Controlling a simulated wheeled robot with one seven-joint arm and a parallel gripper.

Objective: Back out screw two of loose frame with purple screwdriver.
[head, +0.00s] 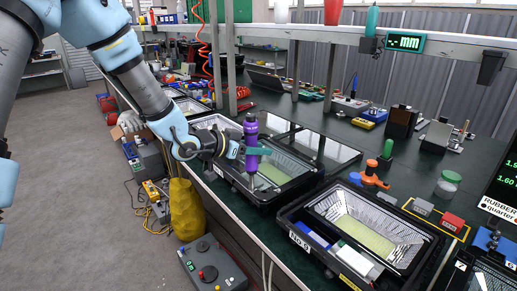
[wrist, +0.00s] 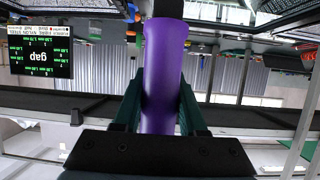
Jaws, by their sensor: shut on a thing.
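The purple screwdriver (head: 251,130) stands nearly upright in my gripper (head: 256,151), its shaft pointing down over the near corner of a black floodlight housing (head: 262,194). My gripper's jaws are shut on its handle. In the wrist view the purple handle (wrist: 165,75) fills the space between the two dark green fingers (wrist: 162,112). The screwdriver tip is close to the housing's rim; I cannot tell whether it touches a screw. A frame with a clear pane (head: 315,145) lies behind the housing. Screw two is too small to make out.
A second housing labelled "No 9" (head: 300,240) stands to the right on the green bench. An orange-handled tool (head: 371,172), a lidded jar (head: 447,183) and small red and grey blocks (head: 452,222) are farther right. A shelf rail (head: 350,36) runs above the bench.

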